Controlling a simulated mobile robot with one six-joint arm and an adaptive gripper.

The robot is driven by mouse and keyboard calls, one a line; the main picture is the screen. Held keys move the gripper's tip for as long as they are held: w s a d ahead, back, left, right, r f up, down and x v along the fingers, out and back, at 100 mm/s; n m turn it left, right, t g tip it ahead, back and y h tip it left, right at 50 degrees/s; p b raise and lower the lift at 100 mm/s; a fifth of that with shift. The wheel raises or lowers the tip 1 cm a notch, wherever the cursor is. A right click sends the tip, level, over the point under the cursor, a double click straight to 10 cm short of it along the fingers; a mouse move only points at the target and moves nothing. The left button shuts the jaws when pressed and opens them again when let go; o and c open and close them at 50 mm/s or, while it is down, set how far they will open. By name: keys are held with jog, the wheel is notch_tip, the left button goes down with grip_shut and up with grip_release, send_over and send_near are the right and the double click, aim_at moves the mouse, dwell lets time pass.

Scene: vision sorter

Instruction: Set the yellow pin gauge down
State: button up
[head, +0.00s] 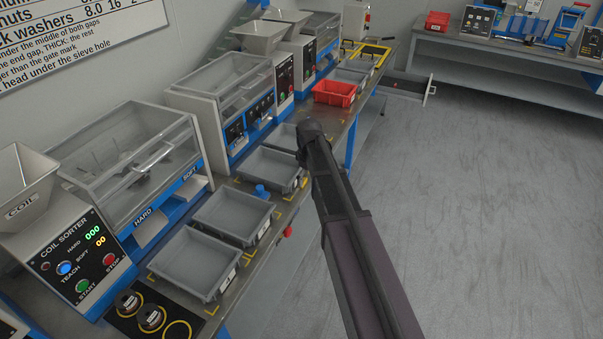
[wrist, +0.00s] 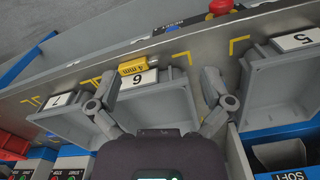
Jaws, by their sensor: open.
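The yellow pin gauge (wrist: 133,66), marked "4 mm", lies on the grey bench top in the wrist view, just beyond the number 6 label of a grey tray (wrist: 165,104). I cannot tell whether it touches the tray. My gripper (wrist: 158,78) is open, its two fingers spread wide above that tray, with the gauge ahead between their tips and nothing held. In the head view my arm reaches over the row of trays. The gauge is hidden there, and my fingers cannot be made out.
Other grey trays stand on both sides, one at left (wrist: 85,125) and one at right (wrist: 285,85). A red button (wrist: 220,6) sits at the bench's front edge. In the head view a red bin (head: 335,92) stands farther along, with sorter machines behind the trays. The floor at right is clear.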

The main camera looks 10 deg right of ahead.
jog(key=w+r+n+p, duration=0.3)
jog(key=w+r, duration=0.2)
jog(key=w, duration=0.3)
jog(key=shift+w+p, duration=0.3)
jog(key=shift+p, duration=0.05)
notch_tip(320, 180, down, 8)
jog(key=b, duration=0.8)
jog(key=shift+f, duration=0.25)
jog(key=shift+b, duration=0.35)
jog(key=shift+f, duration=0.15)
jog(key=shift+s+a+f+b, duration=0.1)
jog(key=shift+s+f+b, duration=0.05)
jog(key=shift+f+b, duration=1.15)
jog(key=shift+s+a+f+b, duration=0.1)
jog(key=shift+f+b, duration=1.1)
jog(key=shift+b, duration=0.1)
